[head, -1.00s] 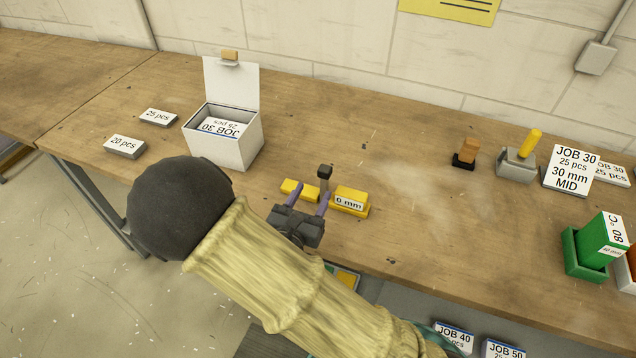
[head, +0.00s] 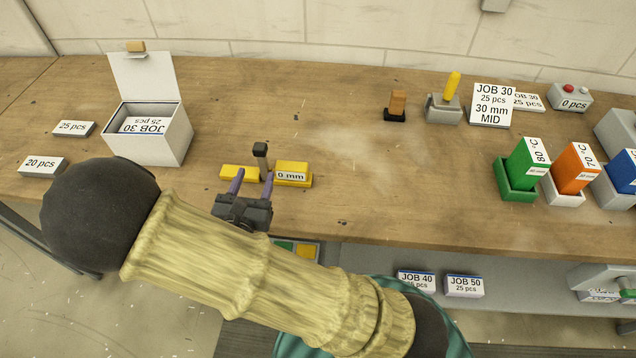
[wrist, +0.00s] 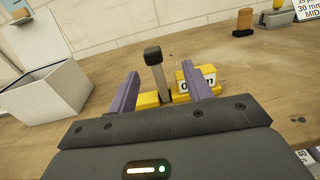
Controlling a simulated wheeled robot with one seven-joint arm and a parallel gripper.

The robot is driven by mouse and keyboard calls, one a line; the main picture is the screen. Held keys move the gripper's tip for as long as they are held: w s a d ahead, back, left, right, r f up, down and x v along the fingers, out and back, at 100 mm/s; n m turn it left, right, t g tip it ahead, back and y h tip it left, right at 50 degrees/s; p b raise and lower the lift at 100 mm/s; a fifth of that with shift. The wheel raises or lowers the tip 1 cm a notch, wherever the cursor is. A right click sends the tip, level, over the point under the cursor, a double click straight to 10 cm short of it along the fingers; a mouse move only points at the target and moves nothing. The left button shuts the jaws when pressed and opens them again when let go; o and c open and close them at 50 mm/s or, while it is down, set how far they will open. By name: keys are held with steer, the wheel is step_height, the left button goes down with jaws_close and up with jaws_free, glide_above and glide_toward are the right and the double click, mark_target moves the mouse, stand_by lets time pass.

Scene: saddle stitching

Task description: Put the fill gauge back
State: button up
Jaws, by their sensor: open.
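A yellow gauge-like piece labelled "0 mm" (head: 292,170) lies near the front of the bench. It also shows in the wrist view (wrist: 196,76), partly behind the right finger. A grey post with a dark square knob (head: 261,150) stands upright at its left, with a second yellow part (head: 238,172) beyond it. I cannot tell whether these are all one piece. My gripper (head: 253,179) is open and empty, just in front of the post. In the wrist view the post (wrist: 157,75) appears between my two purple fingers, and contact is not clear.
An open white box (head: 150,135) with JOB 30 cards stands left. Small card stacks lie beside it. A brown-handled stamp (head: 397,103), a yellow-handled tool (head: 446,98) and a JOB 30 sign (head: 491,104) stand at the back. Coloured temperature blocks (head: 520,170) are right. The middle bench is clear.

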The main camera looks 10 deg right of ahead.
steer(key=s+d+m+g+h, duration=0.1)
steer(key=s+d+m+g, duration=0.1)
steer(key=d+m+g, duration=0.3)
steer(key=s+d+f+m+g+h, duration=0.1)
steer(key=s+d+m+g, duration=0.2)
steer(key=d+m+g, duration=0.2)
steer(key=s+d+f+m+g+h, duration=0.1)
steer(key=s+d+m+g, duration=0.2)
steer(key=d+m+g, duration=0.2)
steer(key=shift+s+d+m+h, duration=0.15)
steer(key=shift+d+h, duration=0.05)
steer(key=shift+d, duration=0.65)
steer(key=shift+s+d+m+h, duration=0.1)
steer(key=shift+d+m+h, duration=0.1)
steer(key=shift+d, duration=0.6)
steer(key=r+m+y, duration=0.1)
steer(key=m+y, duration=0.2)
steer(key=m, duration=0.2)
steer(key=r+m+y, duration=0.1)
steer(key=m+y, duration=0.3)
steer(key=m, duration=0.1)
steer(key=r+m+t+y, duration=0.1)
steer(key=r+m+y, duration=0.1)
steer(key=m, duration=0.3)
steer(key=shift+w+a+m+y, duration=0.15)
steer(key=shift+a+m+y, duration=0.2)
steer(key=shift+y, duration=0.35)
